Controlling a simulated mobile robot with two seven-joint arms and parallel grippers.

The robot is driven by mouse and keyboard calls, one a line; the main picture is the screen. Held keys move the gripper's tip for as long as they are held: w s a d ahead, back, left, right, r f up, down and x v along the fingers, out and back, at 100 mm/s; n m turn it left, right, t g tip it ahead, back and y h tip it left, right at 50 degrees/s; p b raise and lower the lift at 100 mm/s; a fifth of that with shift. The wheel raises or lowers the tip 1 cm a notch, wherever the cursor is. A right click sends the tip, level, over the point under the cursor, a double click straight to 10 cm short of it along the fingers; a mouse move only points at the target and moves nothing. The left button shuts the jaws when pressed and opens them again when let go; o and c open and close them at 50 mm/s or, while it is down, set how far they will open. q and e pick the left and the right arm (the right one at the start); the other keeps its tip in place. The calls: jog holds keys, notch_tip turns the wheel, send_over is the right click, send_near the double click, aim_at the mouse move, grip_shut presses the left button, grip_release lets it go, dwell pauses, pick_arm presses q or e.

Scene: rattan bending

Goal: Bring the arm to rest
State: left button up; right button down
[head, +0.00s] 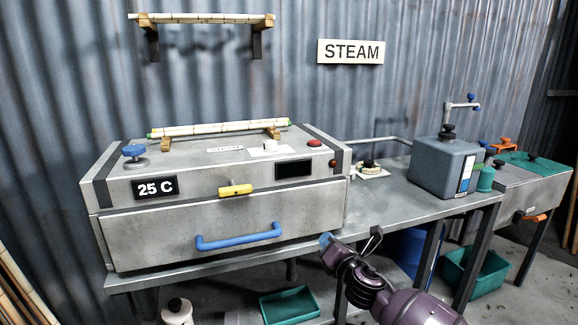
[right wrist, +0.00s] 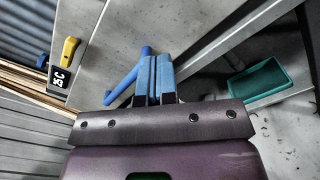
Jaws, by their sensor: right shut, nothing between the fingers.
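My right gripper (head: 326,240) is in front of the bench, to the right of the steam box's blue drawer handle (head: 238,237). Its blue fingertips are together with nothing between them, which also shows in the right wrist view (right wrist: 154,75). The steam box (head: 200,218) stands on the bench with its front panel closed, a yellow latch (head: 235,190) above the handle and a display reading 25 C. In the right wrist view the blue handle (right wrist: 122,84) shows just behind and left of the fingers; I cannot tell any contact there. My left gripper is not in view.
Rattan poles (head: 219,128) lie on supports on the box, and more lie on a wall rack (head: 203,18). A grey container (head: 445,168) stands on the bench at right. Green trays (head: 290,306) sit below the bench. The bench top (head: 400,199) right of the box has free room.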

jog(key=s+d+f+m+g+h, duration=0.2)
jog(key=s+d+f+m, duration=0.3)
jog(key=s, duration=0.8)
jog(key=s+d+f+m+g+h, duration=0.2)
jog(key=s+d+f+m, duration=0.4)
jog(key=s+f+m, duration=0.5)
jog(key=s+d+f+m+g+h, duration=0.1)
jog(key=s+d+f+m, duration=0.4)
jog(key=s+m, duration=1)
notch_tip(320, 180, down, 3)
jog(key=shift+s+d+f+g+h, duration=0.1)
jog(key=shift+s+d+g+h, duration=0.45)
jog(key=shift+s, duration=0.7)
jog(key=shift+a, duration=0.25)
